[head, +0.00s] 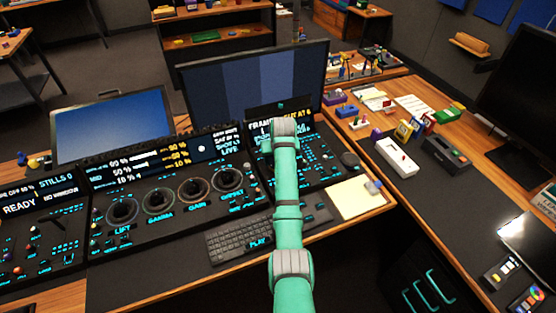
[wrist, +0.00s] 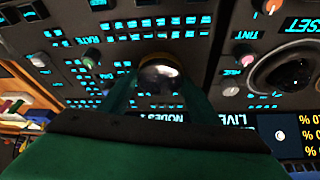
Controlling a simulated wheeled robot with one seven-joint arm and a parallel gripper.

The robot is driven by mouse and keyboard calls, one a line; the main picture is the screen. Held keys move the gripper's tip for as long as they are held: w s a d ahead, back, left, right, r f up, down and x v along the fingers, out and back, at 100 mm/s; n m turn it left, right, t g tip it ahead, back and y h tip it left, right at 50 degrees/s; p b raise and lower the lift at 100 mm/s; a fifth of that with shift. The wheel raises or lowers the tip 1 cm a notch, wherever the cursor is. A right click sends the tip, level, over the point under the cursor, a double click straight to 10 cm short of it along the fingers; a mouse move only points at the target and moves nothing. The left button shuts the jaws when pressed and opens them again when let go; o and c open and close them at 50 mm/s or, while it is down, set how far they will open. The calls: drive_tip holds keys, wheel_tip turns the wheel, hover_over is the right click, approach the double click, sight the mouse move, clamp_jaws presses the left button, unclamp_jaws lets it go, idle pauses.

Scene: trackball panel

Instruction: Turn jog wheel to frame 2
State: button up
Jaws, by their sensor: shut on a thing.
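My gripper (wrist: 160,90) is shut on a round knob with a shiny domed top (wrist: 160,72), which appears to be the jog wheel. The green fingers lie on both sides of it, low over the black panel. In the head view my teal arm reaches over the right-hand panel (head: 312,165) and hides the wheel and fingertips. The display (head: 262,126) on that panel starts with "FRAM"; my wrist covers its middle, so the frame number cannot be read.
Small knobs (wrist: 92,56) and lit buttons surround the wheel. A trackball (wrist: 292,72) and its ring are at the right in the wrist view. The grading panel (head: 165,195), keyboard (head: 238,238) and monitor (head: 255,80) stand close to my arm.

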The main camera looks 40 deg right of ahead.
drive_tip(key=shift+r+m, duration=0.1)
drive_tip(key=shift+m, duration=0.5)
drive_tip(key=o, duration=1)
drive_tip(key=shift+o, duration=0.2)
drive_tip(key=v, duration=1)
drive_tip(key=shift+a+r, duration=0.3)
drive_tip(key=shift+r, duration=0.05)
